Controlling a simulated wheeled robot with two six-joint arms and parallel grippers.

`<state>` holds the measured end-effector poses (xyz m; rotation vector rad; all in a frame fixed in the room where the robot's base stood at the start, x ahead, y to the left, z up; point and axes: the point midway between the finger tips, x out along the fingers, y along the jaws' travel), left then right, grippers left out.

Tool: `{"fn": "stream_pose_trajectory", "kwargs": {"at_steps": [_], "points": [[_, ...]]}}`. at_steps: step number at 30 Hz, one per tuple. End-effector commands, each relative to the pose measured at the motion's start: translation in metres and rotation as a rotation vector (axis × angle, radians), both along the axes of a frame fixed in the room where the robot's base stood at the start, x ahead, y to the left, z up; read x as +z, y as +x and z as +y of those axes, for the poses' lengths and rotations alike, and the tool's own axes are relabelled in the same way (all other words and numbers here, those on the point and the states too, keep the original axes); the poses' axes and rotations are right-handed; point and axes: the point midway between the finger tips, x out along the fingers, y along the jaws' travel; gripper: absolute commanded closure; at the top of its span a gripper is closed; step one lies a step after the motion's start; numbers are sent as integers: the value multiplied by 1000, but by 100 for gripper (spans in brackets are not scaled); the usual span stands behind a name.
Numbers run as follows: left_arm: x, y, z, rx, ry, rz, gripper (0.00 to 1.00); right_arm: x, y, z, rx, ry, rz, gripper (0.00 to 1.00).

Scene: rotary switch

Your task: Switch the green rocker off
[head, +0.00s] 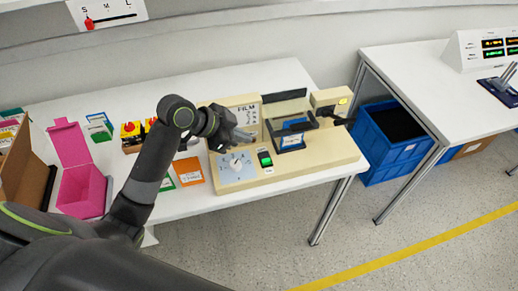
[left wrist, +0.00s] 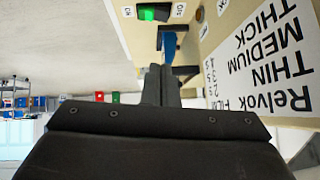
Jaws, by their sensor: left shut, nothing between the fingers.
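The green rocker (head: 265,158) sits in a black frame on the front of the beige machine (head: 310,172). Its green part looks bright. In the left wrist view the rocker (left wrist: 154,12) is at the top, with labels on its left and right sides; its exact tilt is hard to tell. My left gripper (head: 246,137) is shut and empty, in front of the machine's film panel, above and to the left of the rocker in the head view. Its closed fingers (left wrist: 160,85) point toward the machine and appear apart from the rocker. My right gripper is not in view.
A dial (head: 236,163) is left of the rocker. A black-framed sealing part (head: 291,140) stands to its right. An orange card (head: 188,171), a pink box (head: 82,188) and red-yellow switches (head: 131,130) are on the table's left. A blue crate (head: 390,140) stands on the floor.

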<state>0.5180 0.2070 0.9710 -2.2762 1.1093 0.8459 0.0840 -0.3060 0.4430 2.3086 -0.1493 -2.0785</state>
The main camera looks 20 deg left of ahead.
Motion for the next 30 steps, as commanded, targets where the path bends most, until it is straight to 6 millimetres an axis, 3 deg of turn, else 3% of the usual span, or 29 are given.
{"fn": "stream_pose_trajectory", "kwargs": {"at_steps": [11, 18, 30], "points": [[-48, 33, -39, -2, -4, 4, 100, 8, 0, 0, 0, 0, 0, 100], [-80, 36, -34, -1, 0, 4, 100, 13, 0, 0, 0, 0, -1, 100], [-88, 38, -33, -1, 0, 0, 100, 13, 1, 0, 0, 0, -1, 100]]}}
